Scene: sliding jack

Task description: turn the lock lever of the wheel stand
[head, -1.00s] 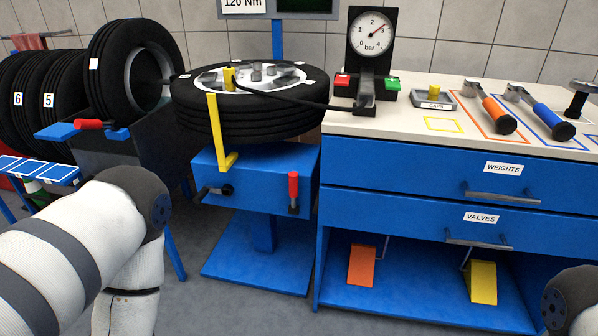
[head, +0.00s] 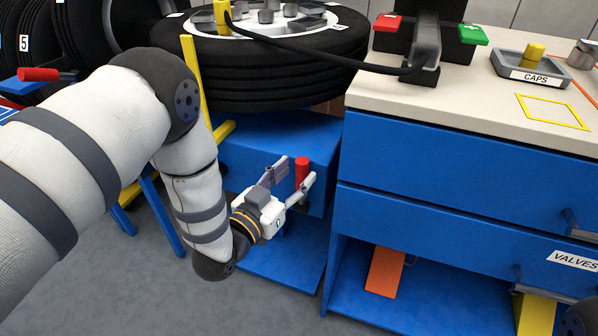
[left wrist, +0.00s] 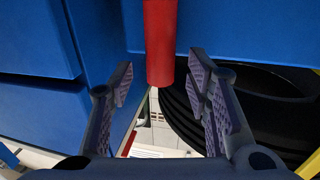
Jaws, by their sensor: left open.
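The red lever (head: 302,170) stands upright at the front right of the blue wheel stand (head: 270,135); its lower end is hidden by my gripper in the head view. A black tyre lies flat on the stand. My left gripper (head: 292,177) is open, with its fingers to either side of the lever in the head view. In the left wrist view, the red lever (left wrist: 160,45) shows between the two open fingers (left wrist: 161,80), with visible gaps on both sides. Nothing is gripped. My right gripper is out of view.
The blue drawer cabinet (head: 440,165) stands close to the right of the stand. A yellow bar (head: 190,65) rises on the stand's left, behind my arm. Another red handle (head: 38,74) is at the far left. An orange wedge (head: 385,271) lies on the cabinet's lower shelf.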

